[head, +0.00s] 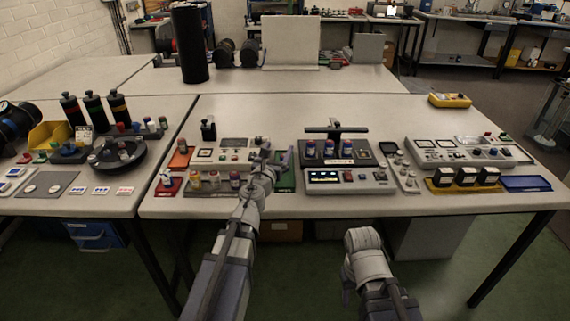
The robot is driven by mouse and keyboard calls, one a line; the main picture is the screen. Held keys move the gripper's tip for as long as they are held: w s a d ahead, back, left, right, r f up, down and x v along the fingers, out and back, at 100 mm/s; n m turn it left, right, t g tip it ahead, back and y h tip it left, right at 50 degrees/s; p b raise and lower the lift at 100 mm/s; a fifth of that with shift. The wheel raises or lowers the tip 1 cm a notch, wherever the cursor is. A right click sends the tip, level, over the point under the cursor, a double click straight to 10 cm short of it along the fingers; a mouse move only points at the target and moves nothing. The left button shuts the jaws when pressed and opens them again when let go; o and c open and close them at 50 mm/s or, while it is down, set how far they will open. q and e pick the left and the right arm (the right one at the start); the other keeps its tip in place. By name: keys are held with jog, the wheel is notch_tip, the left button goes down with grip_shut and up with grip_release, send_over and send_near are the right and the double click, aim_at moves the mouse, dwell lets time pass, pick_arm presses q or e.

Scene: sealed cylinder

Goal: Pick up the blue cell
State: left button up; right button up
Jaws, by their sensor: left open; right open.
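Several small cells with coloured bands stand on the middle of the bench. Three bluish cells (328,148) stand in a dark rack under a black crossbar. Another group of small cells (214,179) stands in a tray left of my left arm. Which one is the blue cell of the task is too small to tell for sure. My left gripper (276,158) is open over the bench, between the left meter panel and the dark rack, with no cell visible in it. My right arm shows at the bottom, in front of the bench; its gripper does not show.
A grey device with a lit display (350,180) stands in front of the rack. A meter panel (458,152) and a blue tray (525,184) are at the right. A round black carousel (122,155) is at the left. The bench (370,108) is clear behind the rack.

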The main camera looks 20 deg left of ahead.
pick_arm(q)
notch_tip(320, 180, down, 8)
jog(key=b, duration=0.7)
jog(key=shift+r, duration=0.2)
jog(key=shift+w+r, duration=0.2)
jog(key=shift+w, duration=0.45)
jog(key=w, duration=0.6)
jog(key=shift+w, duration=0.15)
grip_shut()
